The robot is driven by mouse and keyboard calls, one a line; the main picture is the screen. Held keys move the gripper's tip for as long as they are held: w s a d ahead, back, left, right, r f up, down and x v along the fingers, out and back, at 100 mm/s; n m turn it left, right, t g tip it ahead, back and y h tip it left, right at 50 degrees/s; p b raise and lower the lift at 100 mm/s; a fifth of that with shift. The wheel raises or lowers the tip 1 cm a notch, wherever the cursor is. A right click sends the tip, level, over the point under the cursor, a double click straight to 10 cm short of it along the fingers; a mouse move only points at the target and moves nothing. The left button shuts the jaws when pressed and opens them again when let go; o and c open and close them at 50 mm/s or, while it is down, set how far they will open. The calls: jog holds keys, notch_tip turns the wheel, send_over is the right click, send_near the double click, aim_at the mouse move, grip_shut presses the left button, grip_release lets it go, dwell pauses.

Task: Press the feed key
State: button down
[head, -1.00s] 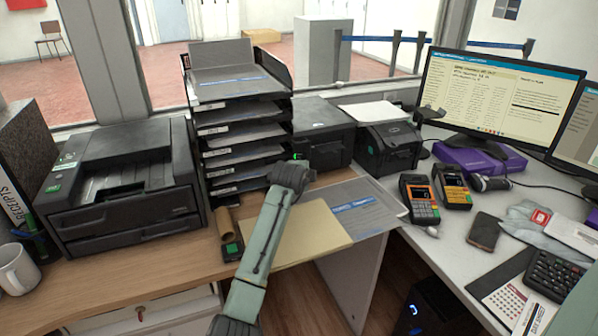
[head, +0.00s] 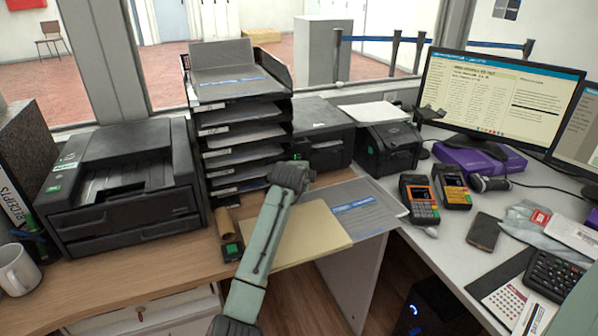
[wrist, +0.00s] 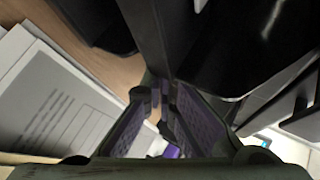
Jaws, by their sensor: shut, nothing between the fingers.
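In the head view my gripper end (head: 292,174) is in front of the black printer (head: 325,135) beside the tray stack. My arm hides its fingertips there. In the wrist view my gripper (wrist: 158,98) is shut and empty, its purple-padded fingers close together beside glossy black casing (wrist: 245,45). I cannot make out the feed key in either view, nor whether the fingertips touch anything.
A stack of paper trays (head: 240,135) stands left of my gripper, with a larger printer (head: 120,190) further left. A smaller black printer (head: 388,150) stands to the right.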

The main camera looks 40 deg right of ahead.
jog(key=shift+s+a, duration=0.15)
jog(key=shift+s, duration=0.25)
jog(key=shift+s+a+p, duration=0.25)
jog(key=shift+s, duration=0.75)
jog(key=shift+s+a+p, duration=0.2)
jog(key=shift+s+p, duration=0.1)
jog(key=shift+s, duration=0.65)
jog(key=shift+s+a+p, duration=0.25)
jog(key=shift+s, duration=0.75)
